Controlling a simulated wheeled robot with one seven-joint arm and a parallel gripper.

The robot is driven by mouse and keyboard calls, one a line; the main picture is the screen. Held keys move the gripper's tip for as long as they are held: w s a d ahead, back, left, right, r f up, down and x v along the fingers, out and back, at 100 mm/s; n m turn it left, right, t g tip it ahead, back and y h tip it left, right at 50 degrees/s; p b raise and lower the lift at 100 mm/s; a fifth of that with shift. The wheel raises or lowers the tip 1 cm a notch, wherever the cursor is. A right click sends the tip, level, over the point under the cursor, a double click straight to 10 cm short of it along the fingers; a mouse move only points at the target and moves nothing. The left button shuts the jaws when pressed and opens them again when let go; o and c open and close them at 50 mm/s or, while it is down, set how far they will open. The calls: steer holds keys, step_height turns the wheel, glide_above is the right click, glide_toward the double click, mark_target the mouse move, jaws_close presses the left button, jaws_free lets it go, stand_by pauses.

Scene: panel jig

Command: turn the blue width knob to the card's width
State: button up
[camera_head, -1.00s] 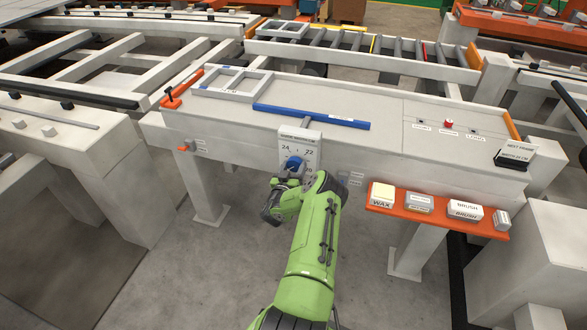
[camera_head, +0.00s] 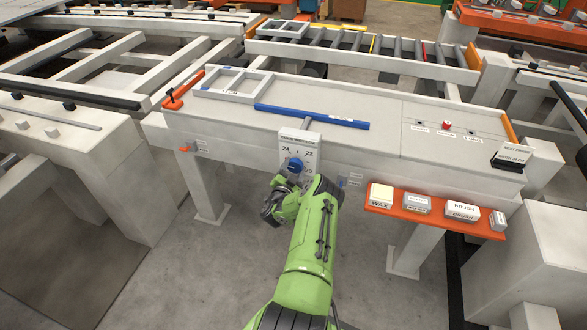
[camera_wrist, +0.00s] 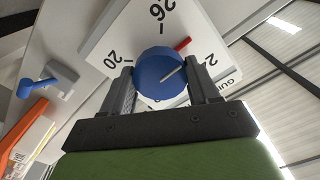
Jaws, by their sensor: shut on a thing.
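The blue width knob (camera_wrist: 160,76) sits on a white dial plate (camera_wrist: 125,38) with printed numbers. It also shows in the head view (camera_head: 295,164) on the front of the bench. My gripper (camera_wrist: 163,88) is shut on the knob, one finger on each side.
A blue bar (camera_head: 312,117) and a grey frame (camera_head: 233,84) lie on the white bench top (camera_head: 375,140). An orange shelf (camera_head: 435,208) with wax and brush blocks juts out right of my arm. A red button (camera_head: 447,125) is on the right of the bench.

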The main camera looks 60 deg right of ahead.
steer(key=m, duration=0.4)
steer(key=shift+f, duration=0.1)
steer(key=shift+m+b, duration=0.3)
steer(key=shift+m, duration=1.9)
steer(key=shift+a, duration=0.1)
steer(key=o, duration=1.1)
steer(key=shift+c, duration=0.2)
steer(key=s+a+p, duration=0.2)
steer(key=a+p, duration=0.8)
steer(key=a, duration=0.5)
steer(key=shift+s+a, duration=0.2)
steer(key=shift+a, duration=0.05)
